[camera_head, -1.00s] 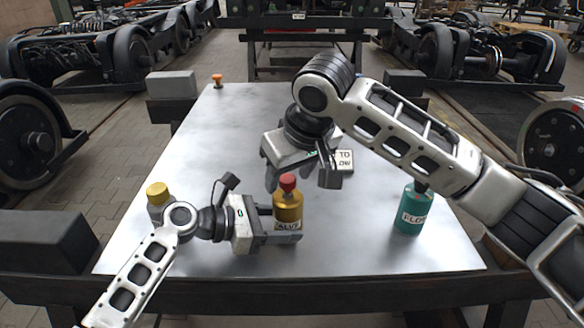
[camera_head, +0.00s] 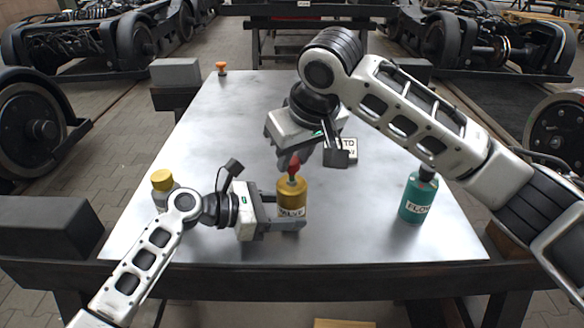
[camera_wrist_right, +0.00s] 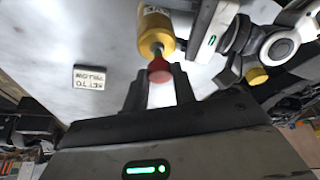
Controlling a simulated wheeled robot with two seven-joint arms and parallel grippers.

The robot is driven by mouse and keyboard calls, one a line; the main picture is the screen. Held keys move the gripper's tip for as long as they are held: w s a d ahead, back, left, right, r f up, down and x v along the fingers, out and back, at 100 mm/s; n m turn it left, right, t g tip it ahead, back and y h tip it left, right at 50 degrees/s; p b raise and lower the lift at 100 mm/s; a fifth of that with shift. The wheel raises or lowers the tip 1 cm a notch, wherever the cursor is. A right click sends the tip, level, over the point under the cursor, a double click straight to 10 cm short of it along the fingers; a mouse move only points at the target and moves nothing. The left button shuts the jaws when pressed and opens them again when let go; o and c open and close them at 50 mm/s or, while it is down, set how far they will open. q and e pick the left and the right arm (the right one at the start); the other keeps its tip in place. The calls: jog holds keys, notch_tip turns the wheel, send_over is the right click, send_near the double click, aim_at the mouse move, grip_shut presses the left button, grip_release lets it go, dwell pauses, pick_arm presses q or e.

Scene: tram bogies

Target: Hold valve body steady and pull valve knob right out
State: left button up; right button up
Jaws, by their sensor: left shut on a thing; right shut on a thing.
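The valve body (camera_head: 291,198), a brass cylinder with a white label, stands upright near the table's front. My left gripper (camera_head: 288,221) is shut around it from the left, low down. The red valve knob (camera_head: 293,170) is at the top of the body. My right gripper (camera_head: 290,160) is above and shut on the knob, its fingers partly hiding it. In the right wrist view, the knob (camera_wrist_right: 159,70) is between the fingertips, in line with the brass body (camera_wrist_right: 156,33).
A teal bottle (camera_head: 415,200) stands to the right under my right arm. A yellow-capped item (camera_head: 162,184) is behind my left arm. A small white sign (camera_head: 349,148) stands behind the right gripper. An orange knob (camera_head: 221,68) is at the far left corner. The table's middle left is clear.

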pick_arm(q)
jog(key=shift+f, duration=0.1)
pick_arm(e)
jog(key=shift+r, duration=1.05)
jog(key=o, duration=1)
jog(key=v, duration=1.2)
jog(key=shift+a, duration=0.1)
